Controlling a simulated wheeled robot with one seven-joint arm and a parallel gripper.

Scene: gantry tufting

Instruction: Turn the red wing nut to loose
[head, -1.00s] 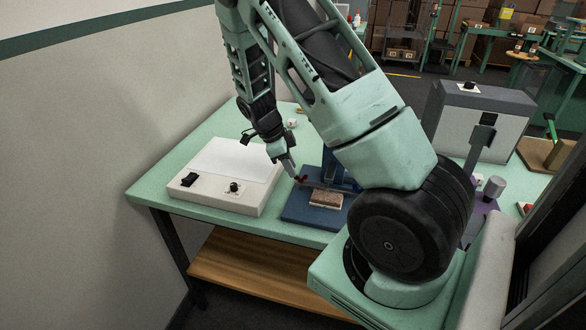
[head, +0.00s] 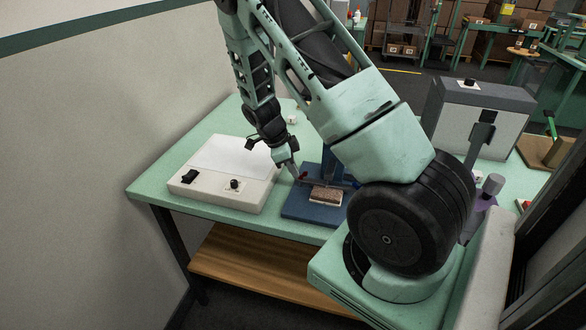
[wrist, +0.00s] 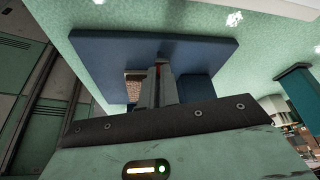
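A brown block (head: 326,195) lies on the base.
A white box with a black switch and knob (head: 212,193) stands left of the fixture on the green table (head: 150,188). A grey and white machine (head: 480,120) stands to the right. A small white item (head: 292,119) lies behind. The table's front edge is near the fixture.

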